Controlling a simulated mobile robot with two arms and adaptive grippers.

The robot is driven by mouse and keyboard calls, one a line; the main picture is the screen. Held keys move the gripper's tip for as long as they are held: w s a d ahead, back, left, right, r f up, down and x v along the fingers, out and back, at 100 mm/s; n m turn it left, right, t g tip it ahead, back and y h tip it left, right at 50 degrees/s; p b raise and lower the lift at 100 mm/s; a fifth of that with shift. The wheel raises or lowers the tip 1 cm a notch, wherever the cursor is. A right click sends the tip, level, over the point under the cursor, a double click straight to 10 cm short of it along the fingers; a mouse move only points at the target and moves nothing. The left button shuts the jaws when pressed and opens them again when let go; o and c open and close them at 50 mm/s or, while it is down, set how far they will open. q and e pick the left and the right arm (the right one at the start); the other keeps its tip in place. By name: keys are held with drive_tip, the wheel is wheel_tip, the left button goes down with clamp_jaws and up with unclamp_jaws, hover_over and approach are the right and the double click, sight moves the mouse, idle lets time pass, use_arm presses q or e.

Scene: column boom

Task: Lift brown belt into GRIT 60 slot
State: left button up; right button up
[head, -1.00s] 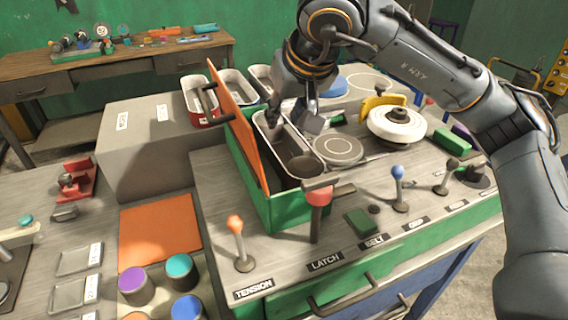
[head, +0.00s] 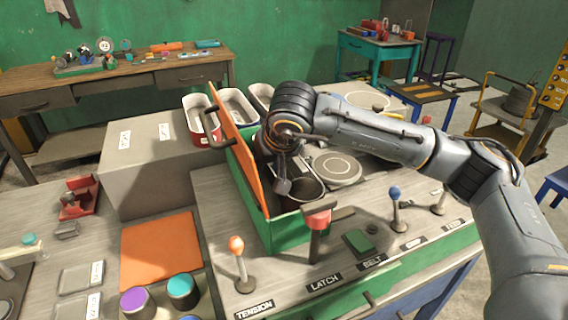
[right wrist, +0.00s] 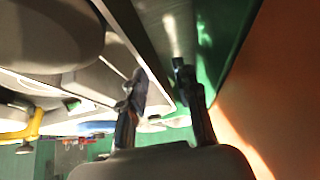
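My right gripper (head: 280,188) reaches down into the open green housing (head: 272,233), beside its raised orange lid. In the right wrist view, its two dark fingers (right wrist: 160,75) stand apart with no belt visible between them. A pale metal wall edge runs behind the gap. A dark round drum (head: 304,187) sits in the housing, right of the fingers. I cannot make out the brown belt; the arm and housing walls hide part of the inside. I cannot read a GRIT 60 label in any view. My left gripper is not in view.
The orange lid (head: 240,140) stands up left of the housing. Several bins (head: 237,107) stand behind. A grey block (head: 150,150) is at left.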

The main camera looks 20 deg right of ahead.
drive_tip(key=shift+w+f, duration=0.2)
drive_tip(key=shift+f, duration=0.2)
drive_tip(key=shift+c, duration=0.4)
clamp_jaws()
drive_tip(key=shift+r, duration=0.1)
